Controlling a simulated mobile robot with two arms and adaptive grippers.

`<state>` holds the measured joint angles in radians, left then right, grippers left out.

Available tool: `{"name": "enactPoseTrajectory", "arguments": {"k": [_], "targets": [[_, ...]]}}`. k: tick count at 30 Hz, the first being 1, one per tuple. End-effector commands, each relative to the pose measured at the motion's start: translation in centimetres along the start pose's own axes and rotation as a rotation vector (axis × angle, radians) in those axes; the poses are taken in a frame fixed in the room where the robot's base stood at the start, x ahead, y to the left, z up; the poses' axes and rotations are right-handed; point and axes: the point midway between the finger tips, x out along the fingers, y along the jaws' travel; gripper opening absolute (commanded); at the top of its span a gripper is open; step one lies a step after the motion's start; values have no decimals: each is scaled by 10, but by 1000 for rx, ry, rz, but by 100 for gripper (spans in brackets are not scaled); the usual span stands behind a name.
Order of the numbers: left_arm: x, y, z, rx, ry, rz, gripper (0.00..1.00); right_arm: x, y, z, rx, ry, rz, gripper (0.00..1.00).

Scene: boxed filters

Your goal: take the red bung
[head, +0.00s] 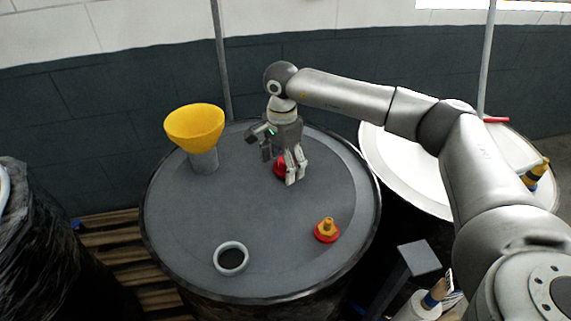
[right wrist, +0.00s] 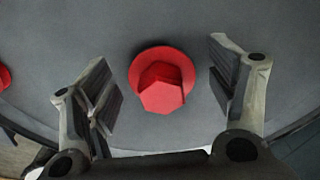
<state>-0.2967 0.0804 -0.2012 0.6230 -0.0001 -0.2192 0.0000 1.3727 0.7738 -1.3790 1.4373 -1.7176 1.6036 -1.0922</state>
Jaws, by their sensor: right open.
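The red bung (head: 279,168) is on the dark grey drum lid (head: 250,205), partly hidden behind my right gripper (head: 285,164) in the head view. In the right wrist view the bung (right wrist: 162,82) shows a hexagonal head on a round flange. My right gripper (right wrist: 160,78) is open, with one finger on each side of the bung and clear gaps to both. The fingers do not touch it. My left gripper is not in view.
On the same lid are a yellow funnel (head: 194,124), a red fitting with a yellow top (head: 327,231) and a round ringed opening (head: 231,258). A white-topped drum (head: 400,165) stands to the right. A wooden pallet (head: 108,240) lies at the left.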

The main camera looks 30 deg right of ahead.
Motion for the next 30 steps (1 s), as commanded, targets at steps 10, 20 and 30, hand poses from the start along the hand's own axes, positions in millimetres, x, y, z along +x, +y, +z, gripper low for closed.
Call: {"name": "enactPoseTrajectory", "arguments": {"k": [10, 20, 30], "targets": [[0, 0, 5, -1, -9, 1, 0, 0, 0, 0, 0, 0, 0, 39], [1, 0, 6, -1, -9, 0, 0, -1, 0, 0, 0, 0, 0, 31], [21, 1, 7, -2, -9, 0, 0, -24, -2, 0, 0, 0, -5, 31]]}}
